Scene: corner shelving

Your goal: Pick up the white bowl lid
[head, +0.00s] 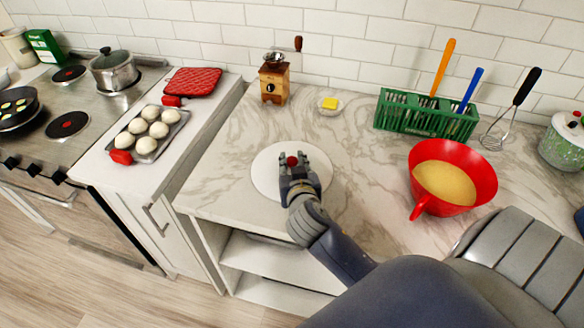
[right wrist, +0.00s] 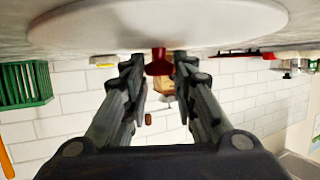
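The white bowl lid (head: 265,178) is a flat round disc with a red knob (head: 292,160) at its middle, lying on the marble counter. My right gripper (head: 294,168) reaches over the lid at the knob, its two fingers spread apart. In the right wrist view, the lid (right wrist: 90,28) spans the top and its red knob (right wrist: 158,63) sits between the fingertips of the right gripper (right wrist: 160,68), with little space on either side. Whether the fingertips touch the knob is unclear. My left gripper is out of view.
A red bowl of yellow batter (head: 484,172) stands right of the lid. Behind are a wooden grinder (head: 270,84), a small dish with yellow butter (head: 330,107), and a green utensil basket (head: 410,118). The counter's front edge is close to the lid.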

